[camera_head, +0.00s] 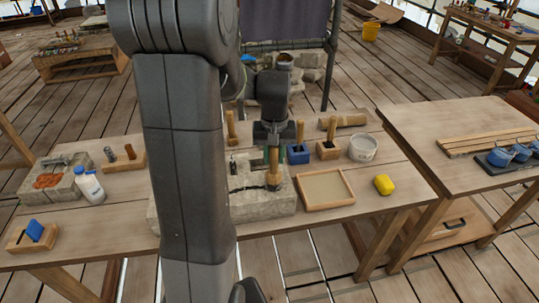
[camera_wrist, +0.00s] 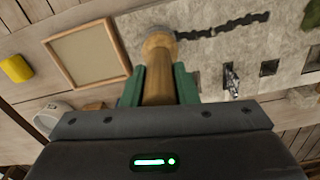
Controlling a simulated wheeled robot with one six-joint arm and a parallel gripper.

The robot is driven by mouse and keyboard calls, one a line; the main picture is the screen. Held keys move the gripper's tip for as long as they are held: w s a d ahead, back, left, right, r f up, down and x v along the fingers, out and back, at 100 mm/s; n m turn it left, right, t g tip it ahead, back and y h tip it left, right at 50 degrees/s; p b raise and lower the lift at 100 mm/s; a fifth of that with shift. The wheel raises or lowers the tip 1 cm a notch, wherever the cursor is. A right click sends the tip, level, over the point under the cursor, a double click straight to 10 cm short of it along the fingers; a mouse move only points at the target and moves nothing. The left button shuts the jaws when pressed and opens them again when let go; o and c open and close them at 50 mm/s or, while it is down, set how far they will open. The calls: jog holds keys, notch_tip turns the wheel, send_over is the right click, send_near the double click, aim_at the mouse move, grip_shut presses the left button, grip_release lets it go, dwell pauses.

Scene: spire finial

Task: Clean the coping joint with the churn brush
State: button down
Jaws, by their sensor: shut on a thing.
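My gripper (camera_head: 274,147) is shut on the wooden handle of the churn brush (camera_head: 273,172), which points down at the stone. In the wrist view, the brush (camera_wrist: 157,62) stands between the green fingers of my gripper (camera_wrist: 158,85). The coping stone (camera_head: 262,201) lies on the workbench below, partly hidden by my arm. A dark, jagged joint (camera_wrist: 222,26) runs across its top, and the brush head is at one end of it. I cannot tell whether the bristles touch the stone.
A wooden-framed tray (camera_head: 325,190), a yellow sponge-like block (camera_head: 384,185) and a white tub (camera_head: 362,148) stand to the right. A white bottle (camera_head: 89,186) and another stone block (camera_head: 54,176) are at left. Wooden holders (camera_head: 327,150) stand behind.

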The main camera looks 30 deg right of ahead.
dwell(0.3)
jog(key=shift+r+p, duration=2.35)
jog(key=shift+r, duration=1.25)
jog(key=w+a+n+b, duration=0.2)
jog(key=w+a+b, duration=0.15)
jog(key=a, duration=0.55)
jog(key=w+a+n+b, duration=0.2)
jog(key=a+n+b, duration=0.15)
jog(key=a, duration=0.45)
notch_tip(320, 180, down, 6)
jog(key=b, duration=0.5)
jog(key=shift+s+m, duration=0.25)
jog(key=shift+m, duration=0.2)
jog(key=shift+a+f+b, duration=0.1)
jog(key=shift+f+b, duration=0.4)
jog(key=shift+f, duration=0.25)
